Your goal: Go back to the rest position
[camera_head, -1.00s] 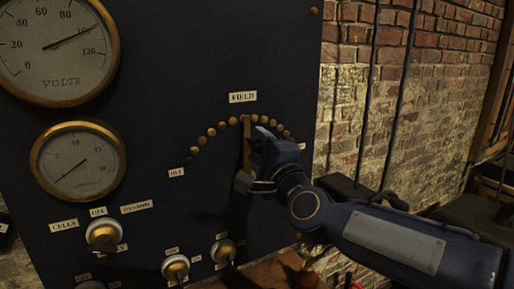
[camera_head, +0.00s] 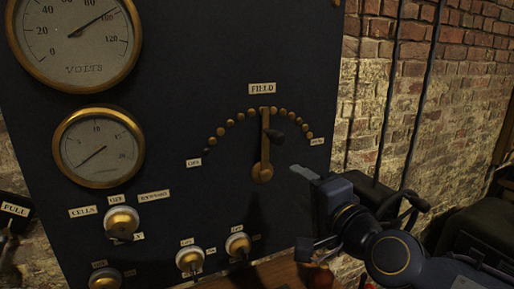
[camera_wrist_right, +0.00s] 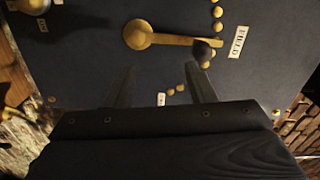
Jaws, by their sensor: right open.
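The FIELD lever (camera_head: 265,150) is a brass arm on the dark panel, pointing nearly straight up at the arc of brass studs, with a dark knob (camera_head: 276,135) near its top. My right gripper (camera_head: 304,208) is open and empty, to the lower right of the lever and apart from it. In the right wrist view the two fingers (camera_wrist_right: 163,84) are spread with nothing between them, and the lever (camera_wrist_right: 165,39) lies beyond their tips. My left gripper does not show.
The dark panel (camera_head: 190,75) carries a volts gauge (camera_head: 75,45), a smaller gauge (camera_head: 97,148) and several knobs low down, such as the CELLS knob (camera_head: 122,220). A brick wall (camera_head: 440,110) with vertical pipes is at the right. A FULL label (camera_head: 15,210) shows at the left edge.

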